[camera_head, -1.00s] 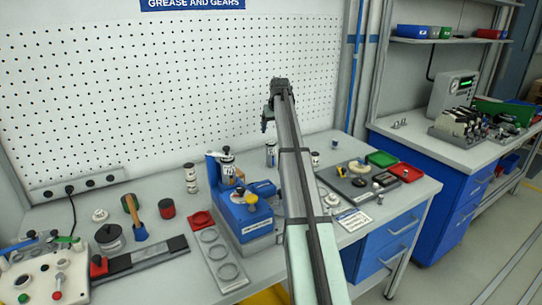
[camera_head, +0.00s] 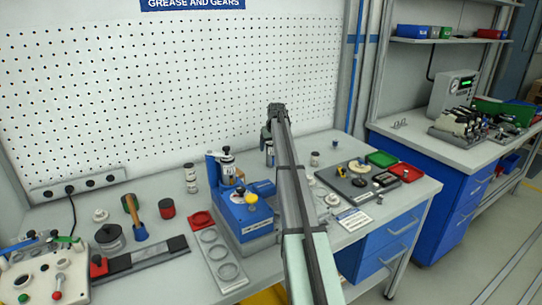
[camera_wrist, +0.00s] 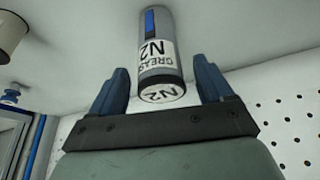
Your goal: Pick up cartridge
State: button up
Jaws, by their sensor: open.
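The cartridge (camera_wrist: 160,55) is a grey cylinder with a white "GREASE N2" label and a blue stripe. In the wrist view it lies between the two dark blue fingers of my gripper (camera_wrist: 161,72), with a visible gap on both sides. My gripper is open. In the head view the cartridge (camera_head: 270,158) stands on the bench near the pegboard, its upper part hidden by my gripper (camera_head: 266,135). A similar cylinder (camera_head: 227,162) stands in a blue fixture to the left.
The blue fixture (camera_head: 245,212) stands left of my arm. A dark tray of parts (camera_head: 345,182) and green (camera_head: 382,159) and red (camera_head: 405,172) bins lie to the right. A small jar (camera_head: 315,158) stands right of the cartridge. The pegboard (camera_head: 200,80) rises close behind.

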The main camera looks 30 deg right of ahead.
jog(key=shift+w+f, duration=0.15)
jog(key=shift+f, duration=0.15)
jog(key=shift+c, duration=0.5)
jog(key=c, duration=1.1)
